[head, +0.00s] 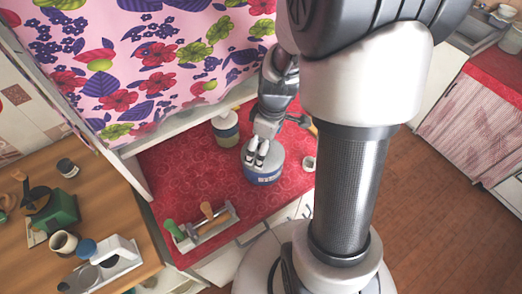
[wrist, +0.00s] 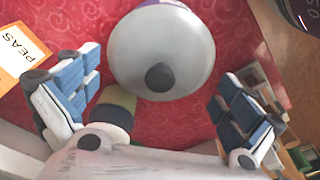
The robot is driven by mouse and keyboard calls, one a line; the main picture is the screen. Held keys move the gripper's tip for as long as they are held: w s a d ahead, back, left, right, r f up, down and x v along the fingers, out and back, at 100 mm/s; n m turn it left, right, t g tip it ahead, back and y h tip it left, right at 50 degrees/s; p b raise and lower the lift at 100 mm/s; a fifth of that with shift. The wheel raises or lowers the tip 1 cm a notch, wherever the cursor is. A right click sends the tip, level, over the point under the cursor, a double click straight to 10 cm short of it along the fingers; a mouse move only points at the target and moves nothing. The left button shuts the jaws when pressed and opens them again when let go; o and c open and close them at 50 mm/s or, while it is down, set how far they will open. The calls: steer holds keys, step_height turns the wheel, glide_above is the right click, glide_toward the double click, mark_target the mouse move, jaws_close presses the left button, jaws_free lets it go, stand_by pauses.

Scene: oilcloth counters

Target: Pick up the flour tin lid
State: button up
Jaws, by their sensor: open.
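A round tin with a blue band (head: 263,178) stands on the red counter, topped by a grey lid (head: 268,160). I cannot read its label to confirm flour. In the wrist view the lid (wrist: 190,40) is a large pale disc with a dark round knob (wrist: 160,77). My gripper (head: 257,158) is over the tin, hiding part of the lid. In the wrist view my gripper (wrist: 160,88) is open and empty, with a finger on either side below the lid's middle. Whether a finger touches the lid is unclear.
A pale-topped jar with a greenish band (head: 228,138) stands behind the tin, and a small white cup (head: 309,163) stands to its right. A tray of handled tools (head: 205,232) is front left. A PEAS card (wrist: 15,52) lies left in the wrist view. Flowered cloth (head: 150,60) hangs behind.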

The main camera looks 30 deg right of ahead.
steer(key=shift+f, duration=0.5)
steer(key=shift+r, duration=0.1)
steer(key=c, duration=1.1)
steer(key=shift+s+a, duration=0.1)
steer(key=shift+s, duration=0.05)
steer(key=c, duration=0.6)
steer(key=shift+s, duration=0.1)
steer(key=shift+c, duration=1)
